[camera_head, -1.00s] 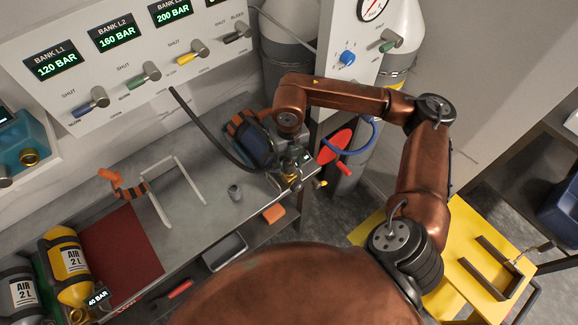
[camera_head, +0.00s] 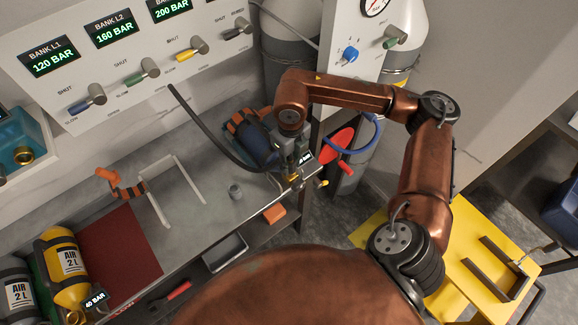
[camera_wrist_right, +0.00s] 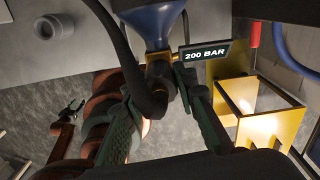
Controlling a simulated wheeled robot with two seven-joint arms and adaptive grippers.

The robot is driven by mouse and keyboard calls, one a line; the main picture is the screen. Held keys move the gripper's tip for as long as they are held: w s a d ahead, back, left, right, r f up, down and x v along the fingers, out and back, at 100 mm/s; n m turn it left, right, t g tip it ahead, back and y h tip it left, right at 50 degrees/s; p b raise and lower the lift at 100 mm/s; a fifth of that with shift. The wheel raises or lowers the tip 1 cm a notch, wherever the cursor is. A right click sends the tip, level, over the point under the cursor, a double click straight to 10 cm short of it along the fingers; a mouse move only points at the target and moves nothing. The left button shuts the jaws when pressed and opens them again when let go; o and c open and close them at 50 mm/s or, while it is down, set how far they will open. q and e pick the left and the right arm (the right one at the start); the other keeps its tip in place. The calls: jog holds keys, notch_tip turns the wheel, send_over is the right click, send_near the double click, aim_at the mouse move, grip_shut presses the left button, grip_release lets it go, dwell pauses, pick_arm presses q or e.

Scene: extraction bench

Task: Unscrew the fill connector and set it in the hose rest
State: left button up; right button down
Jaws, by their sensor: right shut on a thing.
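A blue cylinder (camera_head: 256,146) lies at the right end of the bench, its valve towards the front right. The black fill hose (camera_head: 205,122) curves down from the panel to that valve. My right gripper (camera_head: 292,168) is at the valve, shut on the fill connector at the hose end. In the right wrist view its dark fingers (camera_wrist_right: 163,110) stand either side of the hose end, below the blue cylinder (camera_wrist_right: 152,22); the fingers partly hide the connector. A small grey cup (camera_head: 235,191), possibly the hose rest, stands empty on the bench to the left.
A white frame (camera_head: 165,210) and an orange-black strap (camera_head: 122,186) are on the bench. A red disc (camera_head: 337,150) and blue hose (camera_head: 368,135) are right of the gripper. Bare bench surrounds the cup.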

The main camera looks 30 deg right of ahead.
jog(key=n+b, duration=0.1)
jog(key=n, duration=0.3)
jog(key=shift+f+b, duration=0.15)
jog(key=shift+b, duration=0.25)
jog(key=n+b, duration=0.1)
jog(key=n, duration=0.3)
jog(key=shift+n+b, duration=0.4)
jog(key=n+b, duration=0.1)
jog(key=n, duration=0.3)
jog(key=shift+b, duration=0.4)
jog(key=n+b, duration=0.2)
jog(key=n, duration=0.2)
jog(key=shift+n, duration=0.3)
jog(key=c, duration=1.5)
grip_release()
jog(key=shift+r, duration=0.25)
pick_arm(q)
jog(key=s+f, duration=0.3)
jog(key=f, duration=0.4)
jog(key=shift+f+g, duration=0.15)
jog(key=shift+g, duration=0.25)
jog(key=shift+p, duration=0.3)
